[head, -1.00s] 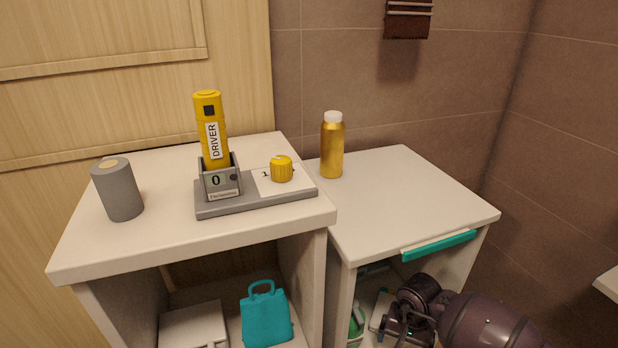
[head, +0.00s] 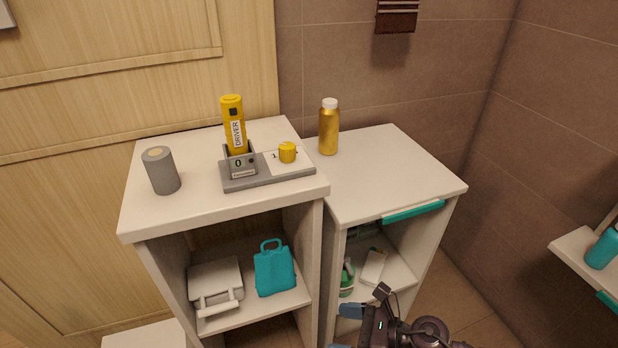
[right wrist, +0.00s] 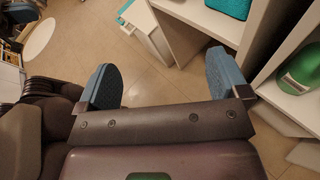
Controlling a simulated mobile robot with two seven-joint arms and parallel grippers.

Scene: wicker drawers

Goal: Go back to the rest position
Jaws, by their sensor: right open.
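My right gripper (right wrist: 165,85) is open and empty in the right wrist view, its two blue fingertips wide apart with bare floor between them. In the head view my right gripper (head: 345,328) is at the bottom, in front of the right cabinet (head: 440,178) and outside it, partly cut off by the frame. My left gripper is not in view.
On the left cabinet (head: 200,213) stand a grey cylinder (head: 161,171), a grey holder (head: 268,176) with a yellow driver (head: 233,122), and a yellow knob (head: 287,152). A gold bottle (head: 328,132) stands on the right cabinet. A teal bag (head: 274,270) sits on a shelf.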

